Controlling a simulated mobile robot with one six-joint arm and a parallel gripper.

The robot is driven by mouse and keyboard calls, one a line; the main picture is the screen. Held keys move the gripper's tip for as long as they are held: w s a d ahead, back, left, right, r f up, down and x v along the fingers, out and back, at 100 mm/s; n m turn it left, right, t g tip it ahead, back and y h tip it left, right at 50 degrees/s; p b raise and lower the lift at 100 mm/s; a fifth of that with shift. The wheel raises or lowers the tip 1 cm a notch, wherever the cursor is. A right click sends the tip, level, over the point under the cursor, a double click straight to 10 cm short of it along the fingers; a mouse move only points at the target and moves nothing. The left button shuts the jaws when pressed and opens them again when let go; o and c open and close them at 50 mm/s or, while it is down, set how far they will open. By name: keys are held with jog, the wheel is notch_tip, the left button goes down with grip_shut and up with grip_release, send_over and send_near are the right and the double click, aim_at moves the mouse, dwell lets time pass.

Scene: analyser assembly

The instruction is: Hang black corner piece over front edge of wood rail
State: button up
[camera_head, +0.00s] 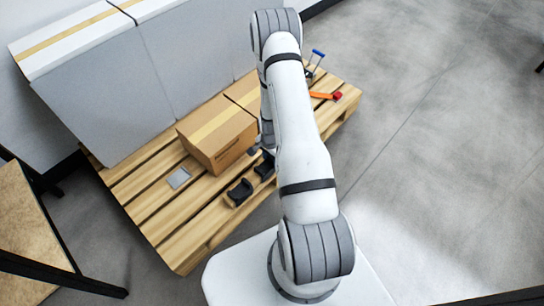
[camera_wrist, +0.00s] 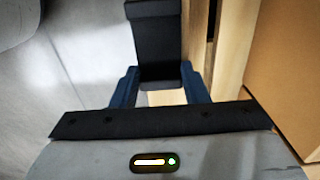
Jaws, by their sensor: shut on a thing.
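In the wrist view my gripper (camera_wrist: 160,76) is shut on a black corner piece (camera_wrist: 154,35), with a dark blue finger on each side of its near end. The piece extends away from the fingers, just left of a light wood rail (camera_wrist: 233,50); whether it touches the rail cannot be told. In the head view the wood rail (camera_head: 222,232) is the front slat of a pallet. My arm hides most of the gripper there. One black piece (camera_head: 264,168) shows beside my arm, and another black corner piece (camera_head: 240,191) lies on the pallet near its front edge.
A cardboard box (camera_head: 215,135) stands on the pallet behind the black pieces. Large grey boxes (camera_head: 105,95) stand at the back. A small grey plate (camera_head: 179,178) lies on the slats at left. An orange tool (camera_head: 322,95) lies at the right end. Floor in front is clear.

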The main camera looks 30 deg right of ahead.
jog(key=o, duration=1)
jog(key=shift+o, duration=0.2)
jog(key=shift+r, duration=0.1)
notch_tip(320, 180, up, 7)
jog(key=p, duration=0.4)
jog(key=shift+s, duration=0.15)
dwell(0.4)
